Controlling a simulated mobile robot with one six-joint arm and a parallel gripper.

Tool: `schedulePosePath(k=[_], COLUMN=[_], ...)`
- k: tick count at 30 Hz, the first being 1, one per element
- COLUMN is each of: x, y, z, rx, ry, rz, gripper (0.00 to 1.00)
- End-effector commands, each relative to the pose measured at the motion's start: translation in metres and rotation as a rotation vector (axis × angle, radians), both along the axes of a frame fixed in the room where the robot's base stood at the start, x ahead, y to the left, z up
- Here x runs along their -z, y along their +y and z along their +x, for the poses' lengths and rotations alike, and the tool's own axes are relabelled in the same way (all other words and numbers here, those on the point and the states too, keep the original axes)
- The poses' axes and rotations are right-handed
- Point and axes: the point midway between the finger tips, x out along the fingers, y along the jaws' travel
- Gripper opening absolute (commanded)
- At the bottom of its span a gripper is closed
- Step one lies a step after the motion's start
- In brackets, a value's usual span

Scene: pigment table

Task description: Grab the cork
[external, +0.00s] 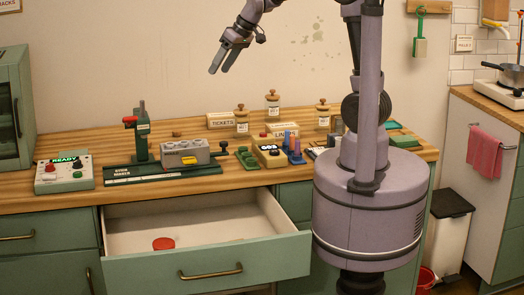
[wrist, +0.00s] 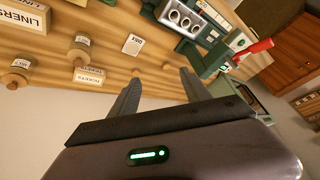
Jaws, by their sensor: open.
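A small brown piece that looks like the cork (external: 177,134) lies on the back of the wooden counter, between the green stamp press and the TICKETS sign. It also seems to show in the wrist view (wrist: 167,66), small and unclear, between the fingertips in the picture. My gripper (external: 219,71) is open and empty, raised high above the counter in front of the wall. Its two fingers (wrist: 160,78) show apart in the wrist view. Brown stoppers also top the glass jars (external: 241,117).
A green stamp press (external: 142,140) and a grey block with round holes (external: 182,152) stand near the cork. The TICKETS sign (external: 220,120) is to its right. A drawer (external: 215,258) with a red disc (external: 163,243) inside stands open below the counter.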

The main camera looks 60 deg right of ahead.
Motion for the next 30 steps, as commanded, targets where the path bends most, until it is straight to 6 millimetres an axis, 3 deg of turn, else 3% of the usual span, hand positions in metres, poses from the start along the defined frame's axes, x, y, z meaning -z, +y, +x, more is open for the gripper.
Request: schedulePosePath(k=[1, 3, 7, 12, 21, 28, 30], x=[0.016, 0.046, 0.098, 0.135, 0.213, 0.24, 0.256], y=[-0.022, -0.052, -0.094, -0.111, -0.102, -0.099, -0.097], z=[0.042, 0.093, 0.149, 0.173, 0.214, 0.23, 0.235], rx=[-0.033, -0.092, -0.172, -0.212, -0.213, -0.212, -0.212], ry=[0.005, -0.003, -0.018, -0.025, -0.025, -0.025, -0.024], rz=[-0.027, -0.068, -0.127, -0.156, -0.156, -0.156, -0.156], gripper=[0.56, 0.56, 0.56, 0.56, 0.56, 0.56, 0.56])
